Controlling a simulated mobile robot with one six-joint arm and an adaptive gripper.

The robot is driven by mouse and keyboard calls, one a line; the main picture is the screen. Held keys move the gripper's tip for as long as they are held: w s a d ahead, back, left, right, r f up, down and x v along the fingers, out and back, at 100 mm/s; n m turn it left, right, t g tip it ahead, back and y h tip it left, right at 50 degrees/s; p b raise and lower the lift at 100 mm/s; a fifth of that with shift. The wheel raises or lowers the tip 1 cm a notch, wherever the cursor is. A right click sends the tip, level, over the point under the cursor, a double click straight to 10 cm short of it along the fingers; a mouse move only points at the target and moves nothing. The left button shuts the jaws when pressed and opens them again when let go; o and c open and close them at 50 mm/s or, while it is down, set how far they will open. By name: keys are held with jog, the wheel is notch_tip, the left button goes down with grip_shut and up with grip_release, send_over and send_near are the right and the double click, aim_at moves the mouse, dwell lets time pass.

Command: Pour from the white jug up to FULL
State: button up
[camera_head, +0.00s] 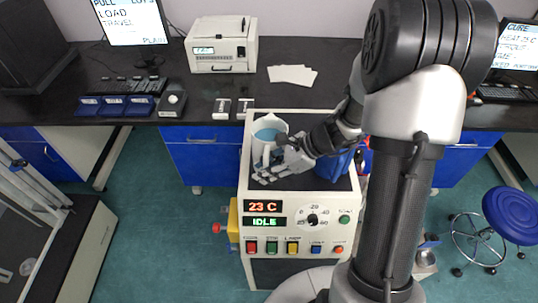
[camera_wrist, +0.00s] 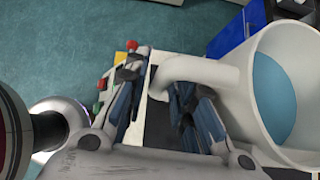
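The white jug (camera_head: 257,150) with light blue liquid inside is on the top of the cream cabinet, at its back left. In the wrist view the jug (camera_wrist: 255,95) fills the right side, its open mouth and blue liquid showing. Its white handle (camera_wrist: 200,70) reaches left between my fingers. My gripper (camera_head: 280,165) is beside the jug at handle height. In the wrist view my gripper (camera_wrist: 160,95) has its fingers apart, one on each side of the handle, with dark cabinet top visible between them. No FULL mark is readable. Part of the jug is hidden by my gripper.
A blue container (camera_head: 333,166) stands right of my gripper on the cabinet (camera_head: 300,199), whose front panel reads 23 C and IDLE. Behind is a black bench (camera_head: 330,95) with a white instrument (camera_head: 221,45), white sheets (camera_head: 292,75) and blue boxes (camera_head: 114,105). A blue stool (camera_head: 510,213) stands right.

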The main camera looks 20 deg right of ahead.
jog(key=shift+c, duration=0.5)
grip_shut()
jog(key=shift+r, duration=0.1)
dwell(0.4)
